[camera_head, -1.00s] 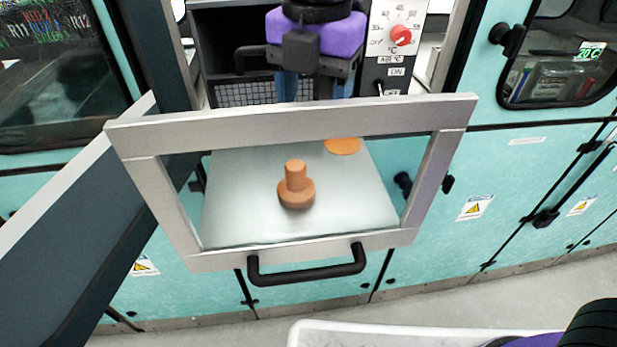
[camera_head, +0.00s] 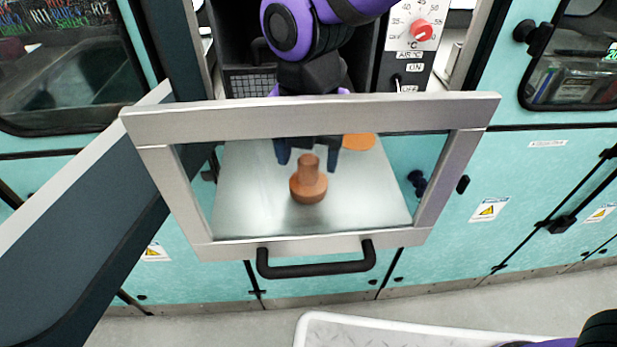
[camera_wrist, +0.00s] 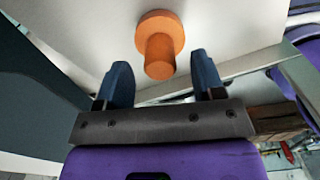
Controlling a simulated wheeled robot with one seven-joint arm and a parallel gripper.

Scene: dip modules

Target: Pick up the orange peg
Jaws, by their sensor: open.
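The orange peg (camera_head: 308,181) stands upright on a pale shelf, a round flange below and a narrower stem on top. In the head view I see it through the window of a metal-framed door. My gripper (camera_head: 308,160) is open, with its dark blue fingertips on either side of the upper stem or just behind it. In the wrist view the orange peg (camera_wrist: 159,50) lies ahead of the gap between the two spread fingers (camera_wrist: 161,84), its stem pointing towards my gripper. I cannot see either finger touching it.
A flat orange disc (camera_head: 359,141) lies on the pale shelf (camera_head: 250,215) behind the peg. The metal door frame (camera_head: 310,115) with a black handle (camera_head: 316,268) stands in front. A control panel with a red knob (camera_head: 421,30) is at the upper right.

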